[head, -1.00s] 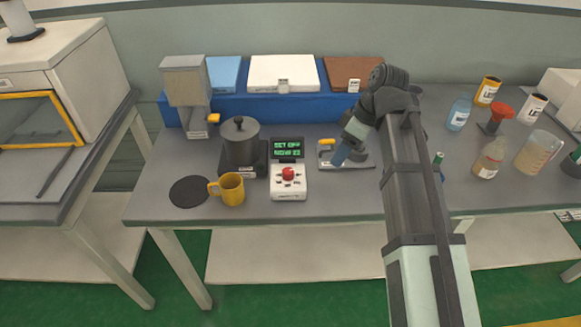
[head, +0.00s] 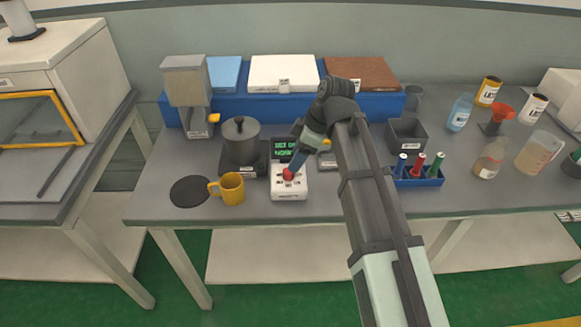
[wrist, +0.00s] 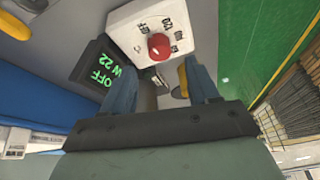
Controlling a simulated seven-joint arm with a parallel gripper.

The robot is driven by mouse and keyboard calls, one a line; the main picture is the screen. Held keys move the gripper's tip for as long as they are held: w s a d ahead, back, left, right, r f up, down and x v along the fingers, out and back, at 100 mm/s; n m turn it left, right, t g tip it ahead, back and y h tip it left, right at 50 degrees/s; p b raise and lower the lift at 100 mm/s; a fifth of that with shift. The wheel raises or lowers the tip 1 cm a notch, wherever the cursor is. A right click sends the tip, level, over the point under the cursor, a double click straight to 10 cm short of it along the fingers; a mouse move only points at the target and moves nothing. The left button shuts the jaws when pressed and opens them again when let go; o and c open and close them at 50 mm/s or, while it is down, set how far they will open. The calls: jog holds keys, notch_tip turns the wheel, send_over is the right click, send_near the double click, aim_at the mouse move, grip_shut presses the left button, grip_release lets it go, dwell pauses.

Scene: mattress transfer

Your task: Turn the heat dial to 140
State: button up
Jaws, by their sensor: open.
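The heat dial is a red knob (head: 288,174) on top of a white control box (head: 290,192) marked with numbers around it. It also shows in the wrist view as a red knob (wrist: 160,46) on the white box (wrist: 133,25).
A dark lidded pot (head: 240,145) and a yellow mug (head: 231,189) stand left of the box. A blue rack with colored tubes (head: 418,180) and a grey bin (head: 407,136) are to the right. A blue shelf (head: 240,109) runs behind.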

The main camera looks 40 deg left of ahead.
aim_at(289, 174)
jog(key=shift+x, duration=2.65)
jog(key=c, duration=1)
